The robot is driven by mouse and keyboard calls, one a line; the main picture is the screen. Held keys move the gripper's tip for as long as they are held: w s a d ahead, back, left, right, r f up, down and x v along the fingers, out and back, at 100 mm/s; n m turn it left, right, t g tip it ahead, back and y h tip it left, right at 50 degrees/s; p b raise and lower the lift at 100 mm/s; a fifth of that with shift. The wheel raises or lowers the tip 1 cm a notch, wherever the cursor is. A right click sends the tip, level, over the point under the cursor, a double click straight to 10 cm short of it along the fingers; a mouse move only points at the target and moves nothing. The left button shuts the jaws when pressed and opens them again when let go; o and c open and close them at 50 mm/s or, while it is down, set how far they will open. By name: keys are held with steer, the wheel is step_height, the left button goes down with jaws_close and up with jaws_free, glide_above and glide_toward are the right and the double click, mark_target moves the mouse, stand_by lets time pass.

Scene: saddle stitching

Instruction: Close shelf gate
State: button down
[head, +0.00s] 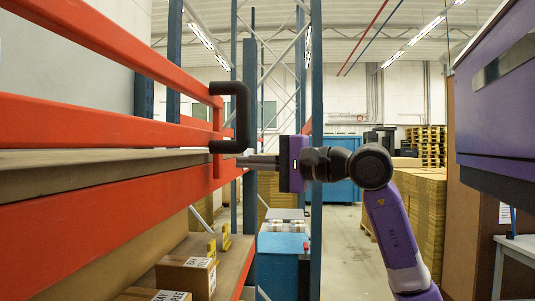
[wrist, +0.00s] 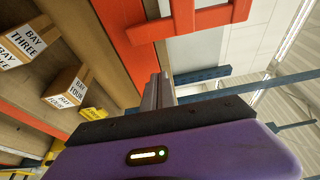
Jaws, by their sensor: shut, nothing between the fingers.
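The shelf gate (head: 100,126) is an orange-red frame of two long rails, running along the shelf front at the left of the head view. A black C-shaped handle (head: 244,112) is at its right end. Part of the orange frame also shows at the top of the wrist view (wrist: 190,22). My gripper (head: 246,161) is shut and empty, pointing left, with its tips at the lower end of the handle. I cannot tell whether they touch it. The shut fingers also show in the wrist view (wrist: 158,90). The handle is not clearly seen there.
An orange shelf beam (head: 90,238) runs below the gate. Labelled cardboard boxes (head: 187,275) sit on the lower shelf. Blue uprights (head: 316,200) stand behind my gripper. A purple cabinet (head: 495,100) is at the right. Open floor lies beyond in the aisle.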

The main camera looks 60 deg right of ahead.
steer(key=shift+w+a+p, duration=0.3)
steer(key=shift+a+p, duration=0.4)
steer(key=shift+a, duration=0.25)
steer(key=shift+w+a+p, duration=0.25)
steer(key=shift+a+p, duration=0.4)
steer(key=shift+a, duration=0.3)
